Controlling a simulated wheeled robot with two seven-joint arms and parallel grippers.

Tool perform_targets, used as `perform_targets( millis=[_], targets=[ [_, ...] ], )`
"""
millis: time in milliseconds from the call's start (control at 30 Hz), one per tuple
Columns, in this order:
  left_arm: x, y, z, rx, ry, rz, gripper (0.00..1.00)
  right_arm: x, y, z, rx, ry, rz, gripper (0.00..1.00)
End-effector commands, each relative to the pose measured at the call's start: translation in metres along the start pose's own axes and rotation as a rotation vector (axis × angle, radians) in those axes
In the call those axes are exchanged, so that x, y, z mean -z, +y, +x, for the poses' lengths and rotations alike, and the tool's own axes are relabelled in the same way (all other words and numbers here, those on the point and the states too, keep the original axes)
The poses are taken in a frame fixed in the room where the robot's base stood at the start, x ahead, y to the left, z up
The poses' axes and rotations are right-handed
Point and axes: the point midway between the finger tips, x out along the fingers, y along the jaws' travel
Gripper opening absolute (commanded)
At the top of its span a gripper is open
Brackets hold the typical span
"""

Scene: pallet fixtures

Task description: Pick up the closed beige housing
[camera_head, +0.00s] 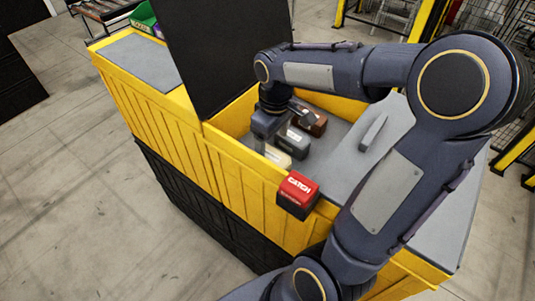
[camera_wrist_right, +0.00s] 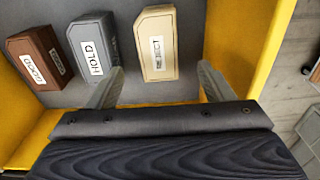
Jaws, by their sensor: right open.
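The closed beige housing (camera_wrist_right: 160,62) stands in the yellow-walled bay, with a white label that seems to read REJECT. In the head view, the beige housing (camera_head: 279,157) is partly hidden by my right gripper (camera_head: 268,145). In the wrist view, my right gripper (camera_wrist_right: 160,82) is open, its two fingers apart and empty. The beige housing lies ahead of the fingertips, roughly centred between them. My left gripper is not in view.
A grey housing (camera_wrist_right: 93,58) marked HOLD and a brown housing (camera_wrist_right: 38,58) stand beside the beige one. Yellow walls (camera_wrist_right: 235,50) bound the bay. A red-topped CATCH box (camera_head: 298,188) sits at the near edge. A tall black panel (camera_head: 222,55) rises behind.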

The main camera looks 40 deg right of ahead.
Motion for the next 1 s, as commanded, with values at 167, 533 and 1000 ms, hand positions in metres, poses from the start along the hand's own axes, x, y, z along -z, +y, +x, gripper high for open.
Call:
perform_targets(
  millis=[167,533,1000],
  targets=[
    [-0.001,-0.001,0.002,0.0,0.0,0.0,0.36,-0.001,-0.002,0.019,0.005,-0.047,-0.02,0.75],
    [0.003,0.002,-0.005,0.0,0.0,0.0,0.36,-0.01,-0.001,0.065,0.006,-0.047,-0.018,0.75],
    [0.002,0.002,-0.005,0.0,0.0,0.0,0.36,-0.009,-0.001,0.087,0.004,-0.041,-0.018,0.69]
  ],
)
